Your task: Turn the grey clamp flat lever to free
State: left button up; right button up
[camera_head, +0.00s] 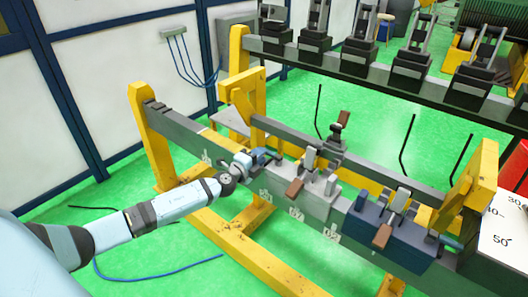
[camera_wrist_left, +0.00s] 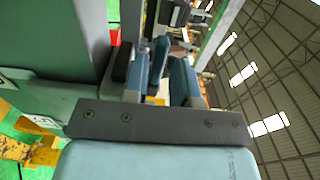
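The grey clamp (camera_head: 318,199) sits on the long rail near the middle of the head view. Its flat lever (camera_head: 311,159) stands up at the back, and a brown handle (camera_head: 294,188) sticks out at the front. My left gripper (camera_head: 266,157) is over the rail, left of the grey clamp and apart from its lever. In the left wrist view its blue fingers (camera_wrist_left: 169,75) show a gap between them, with nothing clearly held. The grey clamp is hard to make out there. My right gripper is in neither view.
A dark blue clamp (camera_head: 378,224) with its own lever and brown handle sits to the right on the rail. A second bar (camera_head: 365,166) runs behind, with another brown-handled clamp (camera_head: 337,133). Yellow posts (camera_head: 150,137) hold the frame.

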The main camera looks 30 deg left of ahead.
pick_arm(q)
jog(key=shift+w+d, duration=0.1)
jog(key=shift+w, duration=1.2)
grip_shut()
